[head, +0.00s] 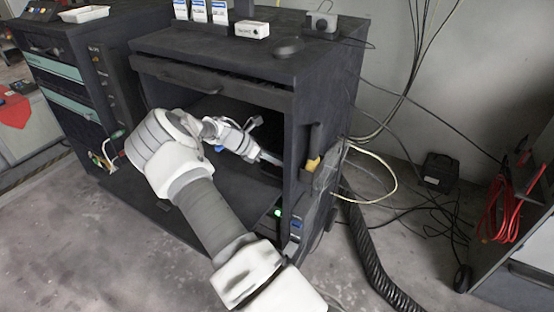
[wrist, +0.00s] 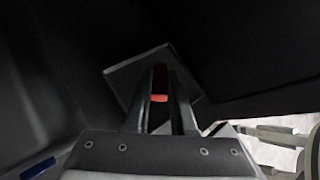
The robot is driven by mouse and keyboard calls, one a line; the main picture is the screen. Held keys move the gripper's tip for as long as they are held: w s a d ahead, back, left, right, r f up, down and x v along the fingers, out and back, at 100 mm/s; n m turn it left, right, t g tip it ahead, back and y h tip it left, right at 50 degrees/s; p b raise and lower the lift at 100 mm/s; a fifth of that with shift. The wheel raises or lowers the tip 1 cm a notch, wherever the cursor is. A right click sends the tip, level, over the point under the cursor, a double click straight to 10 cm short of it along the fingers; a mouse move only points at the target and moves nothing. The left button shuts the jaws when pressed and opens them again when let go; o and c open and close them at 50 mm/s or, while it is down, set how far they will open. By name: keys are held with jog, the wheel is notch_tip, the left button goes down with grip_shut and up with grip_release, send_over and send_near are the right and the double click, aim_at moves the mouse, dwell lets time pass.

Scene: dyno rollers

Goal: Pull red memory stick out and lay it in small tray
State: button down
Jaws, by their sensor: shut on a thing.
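My gripper (head: 268,157) reaches into the open compartment of the dark cabinet (head: 190,47) in the head view. In the wrist view, my gripper (wrist: 160,85) is shut on the red memory stick (wrist: 159,98). Only a small red part of the stick shows between the dark fingers. A dark flat panel (wrist: 125,72) with a lighter edge lies just beyond the fingertips. I cannot tell whether the stick still sits in a port. A small white tray (head: 84,14) lies on top of the left cabinet, far from my gripper.
The cabinet's side wall and a yellow-marked dark handle (head: 313,163) are close to the right of my gripper. A green light (head: 277,212) and cables (head: 375,165) are at the cabinet's right. Blue-white boxes (head: 200,11) stand on top. The floor in front is clear.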

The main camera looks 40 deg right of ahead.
jog(key=c, duration=0.7)
grip_release()
jog(key=shift+a, duration=0.1)
jog(key=p+v, duration=0.1)
jog(key=v, duration=1.1)
jog(key=shift+p, duration=0.4)
